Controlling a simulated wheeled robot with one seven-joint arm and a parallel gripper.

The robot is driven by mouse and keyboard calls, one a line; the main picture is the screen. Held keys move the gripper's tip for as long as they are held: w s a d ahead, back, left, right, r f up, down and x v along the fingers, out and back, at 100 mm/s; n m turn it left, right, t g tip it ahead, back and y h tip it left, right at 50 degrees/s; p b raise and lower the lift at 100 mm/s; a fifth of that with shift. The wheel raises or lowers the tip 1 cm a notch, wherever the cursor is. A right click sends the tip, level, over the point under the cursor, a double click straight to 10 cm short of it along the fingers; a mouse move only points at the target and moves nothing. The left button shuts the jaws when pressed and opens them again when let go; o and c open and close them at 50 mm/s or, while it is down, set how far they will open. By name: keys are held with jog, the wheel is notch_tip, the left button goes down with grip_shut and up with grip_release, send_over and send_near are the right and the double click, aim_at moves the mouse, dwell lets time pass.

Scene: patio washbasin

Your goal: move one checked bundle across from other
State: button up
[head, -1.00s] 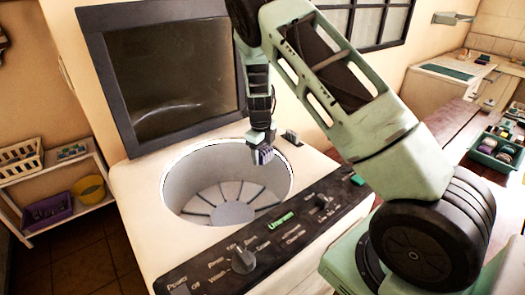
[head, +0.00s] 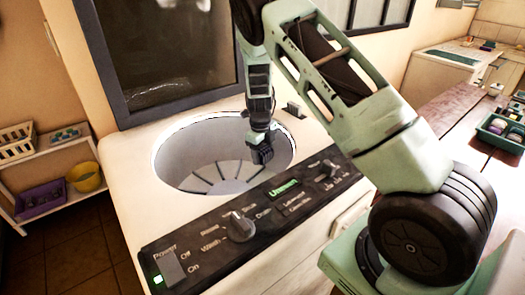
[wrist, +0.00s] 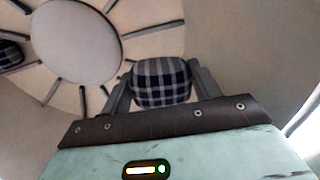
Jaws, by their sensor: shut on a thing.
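My gripper (head: 262,150) is inside the mouth of the washer tub (head: 185,150), near its right side in the head view. In the wrist view, my gripper (wrist: 160,88) is shut on a dark blue and white checked bundle (wrist: 160,80), held between its two fingers. The other checked bundle (wrist: 10,54) lies in the tub at the far left of the wrist view, cut by the picture edge. I cannot make it out in the head view. The tub floor has a pale central disc (wrist: 75,40) with dark radial slots around it.
The washer's raised dark lid (head: 165,50) stands behind the tub. The control panel (head: 240,225) with knobs runs along the front. A shelf at left holds baskets and a yellow bucket (head: 84,177). A green crate (head: 503,130) stands on a bench at right.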

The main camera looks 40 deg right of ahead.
jog(key=shift+f+b, duration=2.6)
jog(key=shift+f, duration=1.85)
jog(key=o, duration=1.2)
jog(key=r, duration=0.5)
jog(key=a+r, duration=0.1)
jog(key=r, duration=1.1)
jog(key=shift+s+a+r, duration=0.2)
jog(key=shift+a, duration=0.1)
